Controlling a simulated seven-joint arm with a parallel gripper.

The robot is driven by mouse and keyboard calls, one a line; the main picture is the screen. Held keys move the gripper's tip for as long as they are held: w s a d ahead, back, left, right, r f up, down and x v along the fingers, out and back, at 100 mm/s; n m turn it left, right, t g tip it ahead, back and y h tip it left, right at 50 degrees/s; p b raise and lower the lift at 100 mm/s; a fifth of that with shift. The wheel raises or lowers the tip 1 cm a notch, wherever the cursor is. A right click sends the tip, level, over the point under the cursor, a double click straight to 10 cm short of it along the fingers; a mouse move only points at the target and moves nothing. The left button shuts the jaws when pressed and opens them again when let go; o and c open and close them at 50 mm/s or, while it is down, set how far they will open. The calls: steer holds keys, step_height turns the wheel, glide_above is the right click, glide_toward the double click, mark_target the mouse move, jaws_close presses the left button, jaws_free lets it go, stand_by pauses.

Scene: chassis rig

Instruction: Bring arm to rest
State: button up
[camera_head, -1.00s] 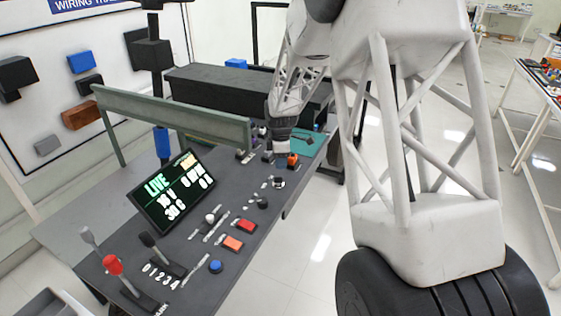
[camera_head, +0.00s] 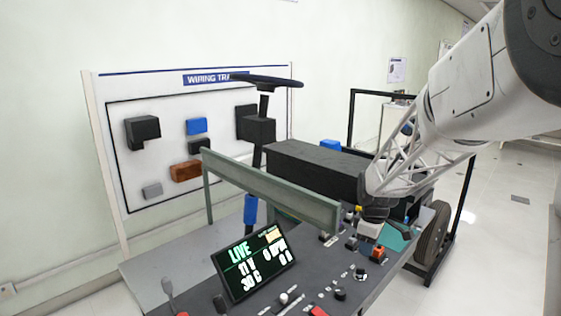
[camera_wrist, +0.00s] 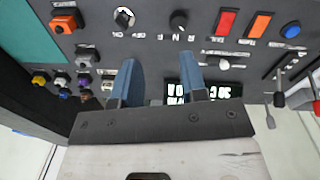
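My gripper (camera_wrist: 160,72) shows in the wrist view as two blue fingers spread apart over the dark control panel (camera_wrist: 150,45), with nothing held between them. In the head view my arm comes in from the right, and the dark gripper end (camera_head: 373,214) is above the panel's far right part, close to an orange button (camera_head: 377,253). I cannot tell its exact height there. The lit display (camera_head: 254,262) stands at the panel's left and reads LIVE; in the wrist view it is partly hidden behind a finger.
The panel carries knobs, a red switch (camera_wrist: 228,22), a blue button (camera_wrist: 291,29), levers (camera_wrist: 279,88) and several coloured connectors (camera_wrist: 60,80). A green rail (camera_head: 270,190), a black box (camera_head: 315,168) and a steering wheel (camera_head: 267,82) stand behind. Open floor lies at the right.

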steer(key=s+a+r+m+t, duration=0.1)
steer(key=s+a+r+m, duration=0.15)
steer(key=s+r, duration=0.45)
steer(key=s+a+r+m, duration=0.2)
steer(key=s+m, duration=0.1)
steer(key=s, duration=0.8)
steer(key=s+a+m+t, duration=0.1)
steer(key=s+m, duration=0.5)
steer(key=s, duration=1.1)
steer(key=shift+s+a+r, duration=0.15)
steer(key=shift+a+r, duration=0.3)
steer(key=shift+a, duration=0.05)
